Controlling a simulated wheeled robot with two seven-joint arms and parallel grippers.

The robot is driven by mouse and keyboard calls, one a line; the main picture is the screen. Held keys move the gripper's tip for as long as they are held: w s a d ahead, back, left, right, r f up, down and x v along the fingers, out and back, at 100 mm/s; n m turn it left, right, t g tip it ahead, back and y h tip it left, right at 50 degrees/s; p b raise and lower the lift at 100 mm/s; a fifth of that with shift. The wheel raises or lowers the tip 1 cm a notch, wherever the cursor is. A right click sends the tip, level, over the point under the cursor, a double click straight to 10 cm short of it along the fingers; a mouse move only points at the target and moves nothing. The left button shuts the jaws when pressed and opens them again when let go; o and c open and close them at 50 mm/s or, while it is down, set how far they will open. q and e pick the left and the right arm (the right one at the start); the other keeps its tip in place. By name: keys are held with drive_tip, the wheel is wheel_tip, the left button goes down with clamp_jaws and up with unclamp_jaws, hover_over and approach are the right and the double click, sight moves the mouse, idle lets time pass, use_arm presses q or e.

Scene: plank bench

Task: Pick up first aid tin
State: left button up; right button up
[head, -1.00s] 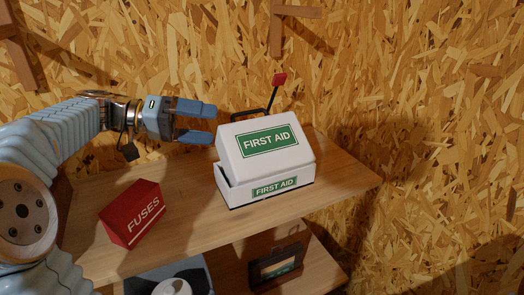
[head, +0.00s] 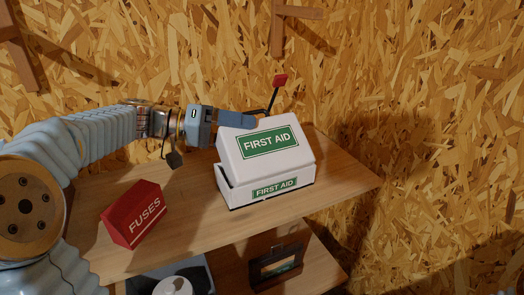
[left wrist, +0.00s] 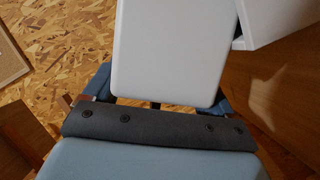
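The first aid tin (head: 232,186) is a white box with green FIRST AID labels and stands upright on the plank shelf, its sloped upper part above a lower front. My left gripper (head: 238,121) reaches in from the left at the tin's upper left end. One blue finger shows along the top back edge; the other is hidden behind the tin. In the left wrist view a white panel of the tin (left wrist: 168,50) sits between the two spread fingers. I cannot tell whether they touch it. My right gripper is out of view.
A red FUSES box (head: 134,214) stands on the shelf (head: 200,225) to the left. A black rod with a red tip (head: 280,81) rises behind the tin. Below are a dark case (head: 277,268) and a white round object (head: 172,287). A chipboard wall closes the back.

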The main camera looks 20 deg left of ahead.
use_arm(q)
drive_tip(key=c, duration=1.1)
drive_tip(key=shift+r, duration=0.1)
